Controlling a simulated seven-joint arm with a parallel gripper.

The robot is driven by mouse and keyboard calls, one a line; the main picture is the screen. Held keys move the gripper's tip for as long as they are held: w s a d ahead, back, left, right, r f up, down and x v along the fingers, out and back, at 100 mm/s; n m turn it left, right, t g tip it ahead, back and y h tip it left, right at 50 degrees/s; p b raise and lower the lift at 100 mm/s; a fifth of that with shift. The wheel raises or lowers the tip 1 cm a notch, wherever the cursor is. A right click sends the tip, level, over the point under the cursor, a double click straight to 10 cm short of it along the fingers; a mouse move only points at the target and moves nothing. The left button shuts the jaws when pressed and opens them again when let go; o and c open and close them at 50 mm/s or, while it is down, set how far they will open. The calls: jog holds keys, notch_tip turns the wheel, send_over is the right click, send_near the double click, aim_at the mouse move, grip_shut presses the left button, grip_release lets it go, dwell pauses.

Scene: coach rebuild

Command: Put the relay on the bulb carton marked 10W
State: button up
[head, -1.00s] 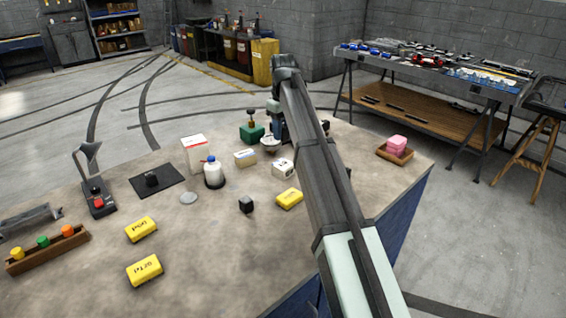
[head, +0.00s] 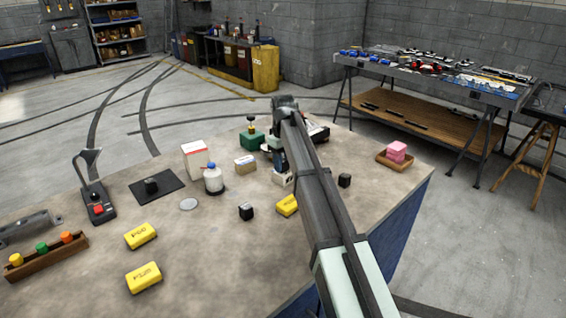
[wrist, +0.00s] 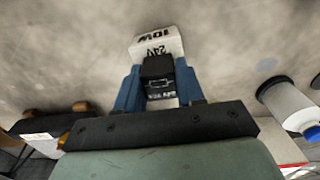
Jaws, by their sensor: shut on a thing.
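My gripper (wrist: 158,86) shows two blue fingers in the wrist view, shut on a small black block, the relay (wrist: 157,67). The white bulb carton (wrist: 155,43) marked 10W and 24V lies just beyond and under the relay in that view. I cannot tell whether the relay touches it. In the head view the carton (head: 282,180) shows as a small white piece beside my arm. My arm hides most of the gripper there, and I cannot make out the held relay.
A white bottle with a blue cap (head: 213,179), a small carton (head: 245,164) and a tall white box (head: 196,160) stand to the left. Yellow cartons (head: 141,236) and black cubes (head: 246,211) lie nearby. A wooden tray (head: 394,160) holds pink blocks at right.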

aim_at(283, 160)
jog(key=shift+f, duration=0.1)
jog(key=o, duration=1)
notch_tip(283, 160, up, 12)
jog(key=shift+r, duration=0.15)
dwell(0.3)
